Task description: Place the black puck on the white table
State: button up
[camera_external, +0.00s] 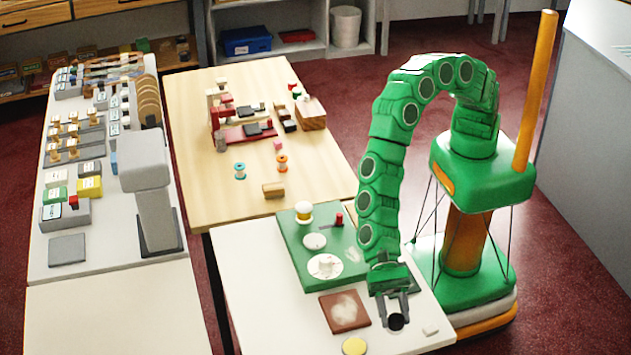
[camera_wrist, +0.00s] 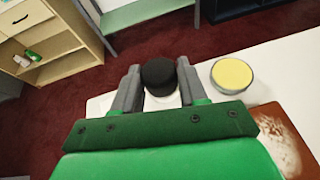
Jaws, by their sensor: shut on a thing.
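The black puck (camera_external: 397,322) is between the fingertips of my gripper (camera_external: 396,312), which is shut on it. In the wrist view the dark round puck (camera_wrist: 159,75) shows between the two grey fingers of my gripper (camera_wrist: 159,85). The white table (camera_external: 255,275) lies under my gripper in the external view, and the puck is over its front right part. The white table top (camera_wrist: 285,62) also shows in the wrist view. I cannot tell whether the puck touches the table.
A yellow disc (camera_external: 354,346), a brown square pad (camera_external: 344,311) and a small white block (camera_external: 430,330) lie near the puck. A green board (camera_external: 300,258) with white discs stands behind. The table's left part is clear.

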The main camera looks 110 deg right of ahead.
aim_at(392, 325)
jog(key=shift+w+a+f, duration=0.2)
jog(key=shift+f, duration=1.65)
jog(key=o, duration=1)
jog(key=shift+o, duration=0.2)
jog(key=v, duration=1.2)
